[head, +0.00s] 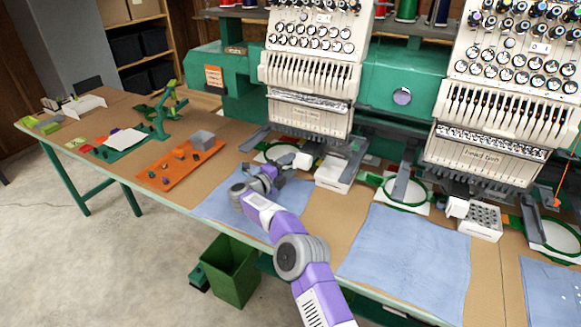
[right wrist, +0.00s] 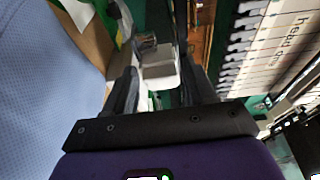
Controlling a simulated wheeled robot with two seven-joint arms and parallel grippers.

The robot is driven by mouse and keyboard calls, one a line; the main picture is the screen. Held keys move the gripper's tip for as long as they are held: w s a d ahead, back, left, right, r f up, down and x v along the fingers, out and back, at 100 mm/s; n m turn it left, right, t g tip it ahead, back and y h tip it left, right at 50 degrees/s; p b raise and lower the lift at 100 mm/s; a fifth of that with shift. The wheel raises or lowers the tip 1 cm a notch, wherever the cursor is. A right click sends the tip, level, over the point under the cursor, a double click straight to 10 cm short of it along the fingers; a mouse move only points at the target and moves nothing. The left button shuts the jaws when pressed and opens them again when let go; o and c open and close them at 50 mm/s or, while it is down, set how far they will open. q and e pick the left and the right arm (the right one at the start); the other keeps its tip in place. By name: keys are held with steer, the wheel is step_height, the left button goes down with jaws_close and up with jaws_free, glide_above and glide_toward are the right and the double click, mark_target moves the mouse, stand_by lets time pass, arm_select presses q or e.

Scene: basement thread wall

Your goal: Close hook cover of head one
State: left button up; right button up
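The left machine head, head one (head: 310,72), stands at the back; its "head one" label (right wrist: 292,35) shows in the right wrist view. Below it, a small white block (head: 303,161), which looks like the hook cover, sits beside the green hoop. I cannot tell how far it stands open. In the right wrist view a white block (right wrist: 160,76) shows beyond and between my fingers, apparently untouched. My right gripper (head: 275,176) is to the left of the block in the head view. Its fingers (right wrist: 162,85) are apart and empty. My left gripper is out of view.
A white box (head: 336,174) stands right of the block. Blue cloth (head: 215,208) lies under my right arm. An orange tray (head: 172,172) lies on the table to the left. The second head (head: 505,95) stands right. A green bin (head: 231,270) is below the edge.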

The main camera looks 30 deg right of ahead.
steer(key=p+v, duration=0.1)
steer(key=v, duration=0.6)
steer(key=shift+s+a, duration=0.15)
steer(key=shift+a, duration=0.1)
stand_by(0.3)
